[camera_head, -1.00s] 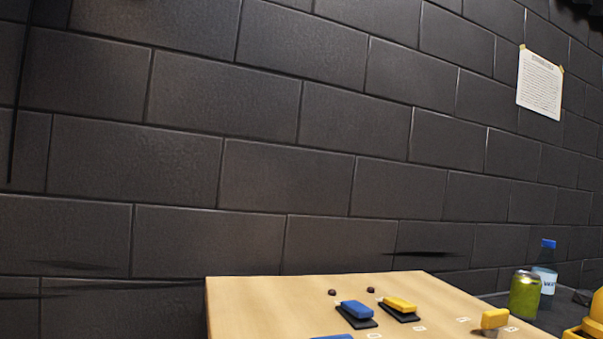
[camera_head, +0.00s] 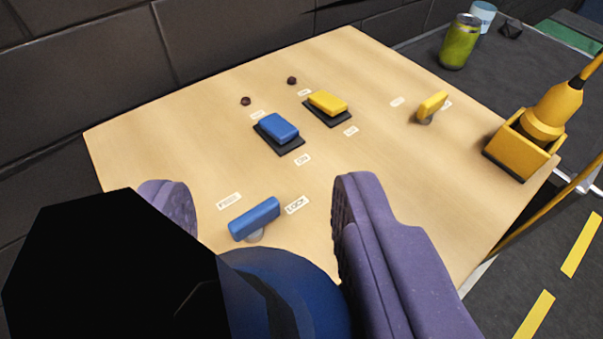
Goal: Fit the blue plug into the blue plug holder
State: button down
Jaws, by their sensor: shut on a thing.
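The blue plug (camera_head: 285,290) is large at the bottom of the view, a dark blue round body with a black faceted part (camera_head: 110,270) at its left. My gripper (camera_head: 258,195) has purple fingers on either side of it and is shut on the blue plug. The plug hides much of the left finger and the near part of the board. I see no blue plug holder in this view.
A wooden board (camera_head: 210,175) carries a blue rocker switch (camera_head: 278,128), a yellow rocker switch (camera_head: 327,103), a blue knob (camera_head: 254,219) and a yellow knob (camera_head: 432,106). A yellow plug (camera_head: 553,108) sits in a yellow holder (camera_head: 520,150) at right. A green can (camera_head: 460,42) stands behind.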

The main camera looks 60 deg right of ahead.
notch_tip(320, 180, down, 11)
jog(key=b, duration=0.9)
jog(key=shift+f, duration=0.2)
jog(key=shift+f+b, duration=0.6)
dwell(0.3)
jog(key=shift+c, duration=2.4)
grip_release()
jog(key=shift+s, duration=0.1)
jog(key=p+v, duration=0.1)
jog(key=v, duration=0.7)
jog(key=shift+p, duration=0.4)
